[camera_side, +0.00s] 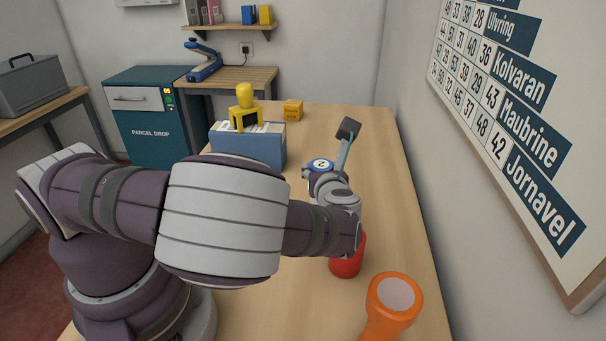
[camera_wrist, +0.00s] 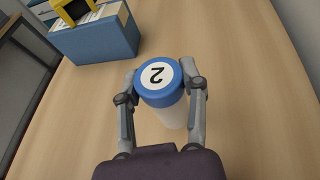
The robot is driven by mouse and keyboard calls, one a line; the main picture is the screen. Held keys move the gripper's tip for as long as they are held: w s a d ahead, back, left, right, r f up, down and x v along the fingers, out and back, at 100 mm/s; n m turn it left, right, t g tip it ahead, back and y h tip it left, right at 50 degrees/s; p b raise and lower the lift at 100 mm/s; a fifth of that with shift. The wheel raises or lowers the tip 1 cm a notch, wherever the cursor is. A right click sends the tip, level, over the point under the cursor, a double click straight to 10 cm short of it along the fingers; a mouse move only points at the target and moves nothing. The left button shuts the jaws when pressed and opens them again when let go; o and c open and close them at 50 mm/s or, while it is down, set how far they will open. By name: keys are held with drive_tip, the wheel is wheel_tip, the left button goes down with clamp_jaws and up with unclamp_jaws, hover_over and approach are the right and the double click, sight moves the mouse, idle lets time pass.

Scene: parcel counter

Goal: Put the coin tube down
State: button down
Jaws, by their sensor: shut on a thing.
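The coin tube (camera_wrist: 159,97) has a blue cap with a white disc marked 2 and a pale body below it. My gripper (camera_wrist: 161,76) is shut on the tube just under or at the cap, one finger on each side. In the side view the blue cap (camera_side: 321,164) shows at the end of my gripper (camera_side: 322,173), over the middle of the wooden counter (camera_side: 345,110). The tube looks roughly upright. Its lower end is hidden in the side view, and I cannot tell whether it touches the counter.
A small yellow box (camera_side: 293,110) is behind. A red object (camera_side: 346,262) and an orange cup-like object (camera_side: 393,300) stand nearer the front. The counter right of the tube is clear.

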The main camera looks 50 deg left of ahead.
drive_tip(key=shift+w+a+f, duration=0.15)
drive_tip(key=shift+w+f, duration=0.55)
drive_tip(key=shift+w, duration=0.65)
drive_tip(key=shift+w+a+f, duration=0.1)
drive_tip(key=shift+w+f, duration=0.65)
drive_tip(key=shift+w, duration=0.65)
drive_tip(key=shift+w+a+f, duration=0.15)
drive_tip(key=shift+w+f, duration=0.55)
drive_tip(key=shift+w, duration=0.65)
drive_tip(key=c, duration=0.6)
unclamp_jaws()
drive_tip(key=shift+f, duration=0.1)
